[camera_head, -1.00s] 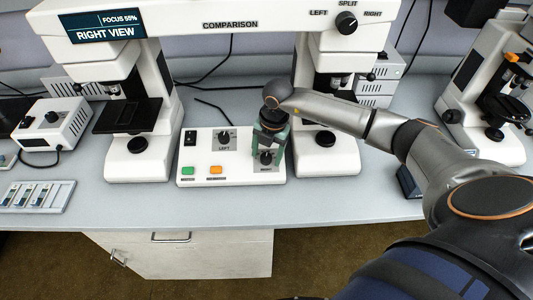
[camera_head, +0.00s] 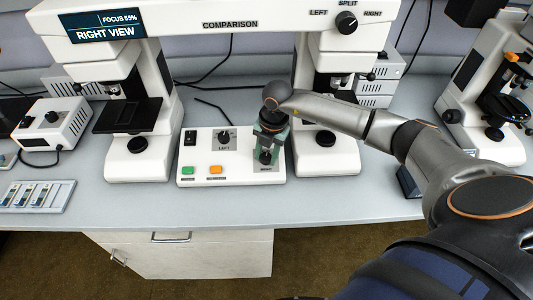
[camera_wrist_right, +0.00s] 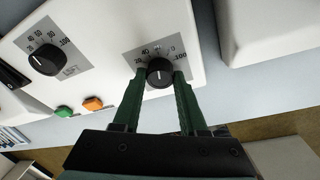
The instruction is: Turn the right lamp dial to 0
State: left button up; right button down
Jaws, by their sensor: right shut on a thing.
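The right lamp dial is a black knob on a grey scale plate at the right end of the white control box (camera_head: 235,167). In the right wrist view the dial (camera_wrist_right: 159,72) sits between the two green fingers of my right gripper (camera_wrist_right: 157,80), which is shut on it. The scale numbers around it are partly covered, and I cannot tell the exact setting. In the head view my right gripper (camera_head: 267,152) reaches down over the dial and mostly hides it. The left lamp dial (camera_head: 224,137) is free, and it also shows in the right wrist view (camera_wrist_right: 46,60). My left gripper is not in view.
A green button (camera_head: 188,170), an orange button (camera_head: 215,169) and a black switch (camera_head: 190,138) are on the same box. Microscope stands (camera_head: 137,145) rise on both sides of it. A slide tray (camera_head: 37,196) lies at the left. The bench front is clear.

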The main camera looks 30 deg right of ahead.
jog(key=shift+n, duration=0.3)
jog(key=n+b, duration=0.1)
jog(key=n, duration=0.3)
jog(key=shift+w+g+h, duration=0.1)
jog(key=shift+g+h, duration=0.3)
jog(key=n+h+b, duration=0.1)
jog(key=n, duration=0.4)
jog(key=shift+a, duration=0.1)
jog(key=n+h+b, duration=0.1)
jog(key=n, duration=0.5)
jog(key=shift+a+h+b, duration=0.1)
jog(key=shift+h+b, duration=0.3)
jog(key=shift+n, duration=0.9)
